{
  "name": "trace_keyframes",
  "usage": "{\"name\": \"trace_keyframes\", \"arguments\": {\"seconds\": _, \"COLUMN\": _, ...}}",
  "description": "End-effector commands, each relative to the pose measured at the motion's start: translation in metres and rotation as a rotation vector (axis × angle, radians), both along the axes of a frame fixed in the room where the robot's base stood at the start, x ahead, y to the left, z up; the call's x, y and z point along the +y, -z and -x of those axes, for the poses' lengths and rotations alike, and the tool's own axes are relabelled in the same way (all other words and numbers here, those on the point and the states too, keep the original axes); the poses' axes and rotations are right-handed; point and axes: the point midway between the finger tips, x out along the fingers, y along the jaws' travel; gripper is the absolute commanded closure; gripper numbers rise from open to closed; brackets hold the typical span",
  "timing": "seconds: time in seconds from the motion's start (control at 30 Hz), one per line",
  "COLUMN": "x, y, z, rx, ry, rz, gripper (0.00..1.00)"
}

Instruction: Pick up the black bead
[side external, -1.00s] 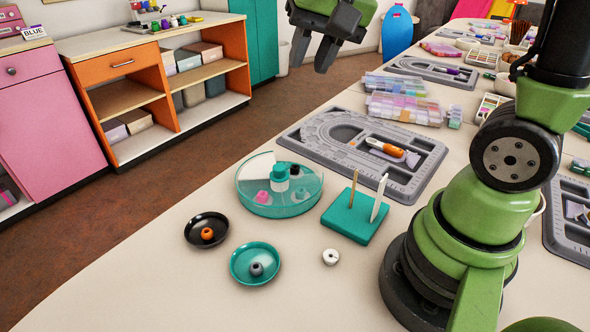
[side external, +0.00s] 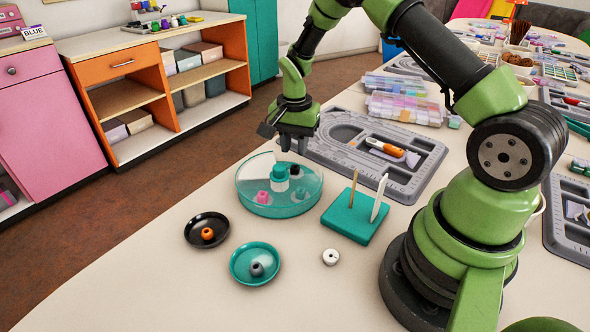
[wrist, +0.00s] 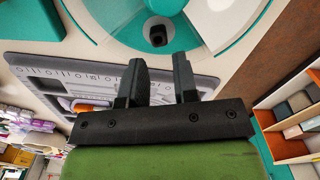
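The black bead (side external: 295,169) lies in the round teal sectioned dish (side external: 262,209), behind the teal and white knob (side external: 279,177) at its middle. My gripper (side external: 294,146) hangs above the far side of the dish, pointing down. In the wrist view my gripper (wrist: 157,65) has its two fingers apart with nothing between them, and the bead lies beyond the tips.
A pink bead (side external: 263,198) and a grey bead (side external: 300,194) show in the dish. A teal peg block (side external: 350,219) and white bead (side external: 330,257) stand nearby. A grey bead board (side external: 420,180) lies behind.

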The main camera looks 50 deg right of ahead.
Motion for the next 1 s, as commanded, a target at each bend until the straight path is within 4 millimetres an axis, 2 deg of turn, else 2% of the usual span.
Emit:
{"name": "trace_keyframes", "arguments": {"seconds": 0.13, "x": 0.002, "y": 0.013, "z": 0.001, "rx": 0.002, "ry": -0.001, "rz": -0.001, "gripper": 0.72}}
{"name": "trace_keyframes", "arguments": {"seconds": 0.4, "x": 0.005, "y": 0.051, "z": 0.004, "rx": 0.002, "ry": -0.001, "rz": -0.002, "gripper": 0.72}}
{"name": "trace_keyframes", "arguments": {"seconds": 0.7, "x": 0.005, "y": 0.056, "z": 0.003, "rx": -0.001, "ry": 0.000, "rz": 0.000, "gripper": 0.72}}
{"name": "trace_keyframes", "arguments": {"seconds": 0.8, "x": 0.005, "y": 0.056, "z": 0.003, "rx": -0.001, "ry": -0.001, "rz": 0.000, "gripper": 0.95}}
{"name": "trace_keyframes", "arguments": {"seconds": 0.83, "x": 0.005, "y": 0.056, "z": 0.003, "rx": -0.001, "ry": -0.001, "rz": 0.000, "gripper": 1.00}}
{"name": "trace_keyframes", "arguments": {"seconds": 1.0, "x": 0.005, "y": 0.056, "z": 0.003, "rx": -0.001, "ry": -0.001, "rz": 0.000, "gripper": 1.00}}
